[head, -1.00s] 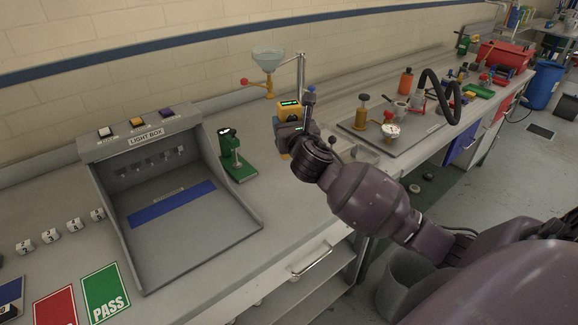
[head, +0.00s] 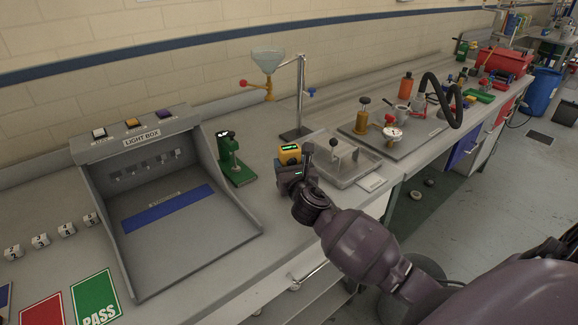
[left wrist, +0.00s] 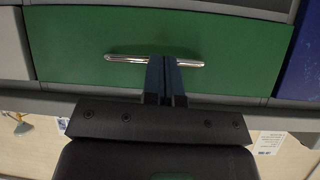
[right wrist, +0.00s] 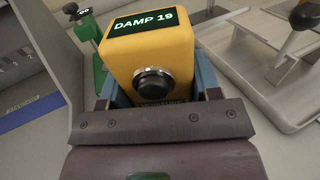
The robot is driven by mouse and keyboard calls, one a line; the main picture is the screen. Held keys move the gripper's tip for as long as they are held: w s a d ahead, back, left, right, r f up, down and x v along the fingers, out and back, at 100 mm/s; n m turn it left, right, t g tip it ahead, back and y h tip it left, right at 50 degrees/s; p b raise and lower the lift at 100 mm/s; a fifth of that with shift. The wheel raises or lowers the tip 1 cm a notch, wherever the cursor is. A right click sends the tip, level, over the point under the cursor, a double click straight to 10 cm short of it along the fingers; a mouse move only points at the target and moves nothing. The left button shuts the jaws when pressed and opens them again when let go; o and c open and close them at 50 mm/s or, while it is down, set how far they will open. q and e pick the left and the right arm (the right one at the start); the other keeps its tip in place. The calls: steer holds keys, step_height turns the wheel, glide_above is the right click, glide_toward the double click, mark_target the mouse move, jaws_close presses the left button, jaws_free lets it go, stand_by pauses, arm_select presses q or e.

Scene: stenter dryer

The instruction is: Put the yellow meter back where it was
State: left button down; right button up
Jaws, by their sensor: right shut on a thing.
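The yellow meter (head: 289,153) is a yellow block with a dark display and a round black button. In the right wrist view the meter (right wrist: 151,62) fills the middle and its display reads "DAMP 19". My right gripper (head: 290,168) is shut on it, with one finger on each side. The meter is at the bench, between the green gauge and the grey tray; I cannot tell whether its base touches the bench. My left gripper (left wrist: 166,80) shows only in the left wrist view, with its fingers together in front of a green drawer with a metal handle.
The green gauge (head: 233,160) stands just left of the meter. A grey tray (head: 343,181) with a dark-knobbed tool is close on the right. A metal stand (head: 301,95) with a funnel is behind. The light box (head: 164,195) is further left.

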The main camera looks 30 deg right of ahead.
steer(key=o, duration=1.1)
steer(key=shift+s+r, duration=0.1)
steer(key=shift+r, duration=0.05)
steer(key=v, duration=1.2)
steer(key=shift+p, duration=0.3)
